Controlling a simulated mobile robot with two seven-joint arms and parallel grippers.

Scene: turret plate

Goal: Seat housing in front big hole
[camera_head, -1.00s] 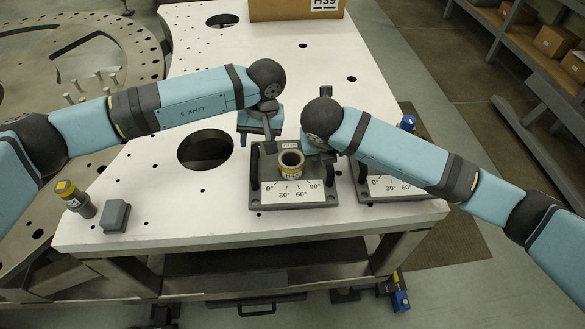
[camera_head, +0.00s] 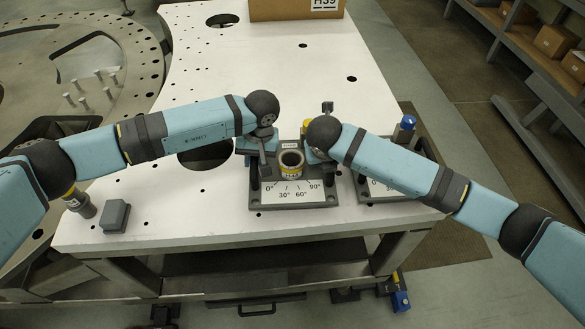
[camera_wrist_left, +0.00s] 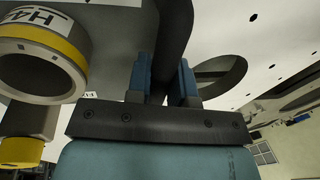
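The housing, a grey open-topped cylinder with a yellow band (camera_head: 291,162), stands upright on a dark base (camera_head: 305,204) with an angle scale. It also shows large at the left of the left wrist view (camera_wrist_left: 40,62). The front big hole (camera_head: 205,157) lies left of the base, partly covered by my left arm. My left gripper (camera_head: 262,163) is at the base's left upright handle. In the left wrist view its blue fingers (camera_wrist_left: 165,82) are apart, either side of the dark handle. My right gripper (camera_head: 316,157) is at the base's right side, its fingertips hidden by its wrist.
A second scaled base (camera_head: 378,190) with a blue-topped part (camera_head: 407,122) stands to the right. A yellow-topped cylinder (camera_head: 78,202) and a grey block (camera_head: 115,216) are at the table's front left. A cardboard box (camera_head: 290,9) is at the back. The middle table is clear.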

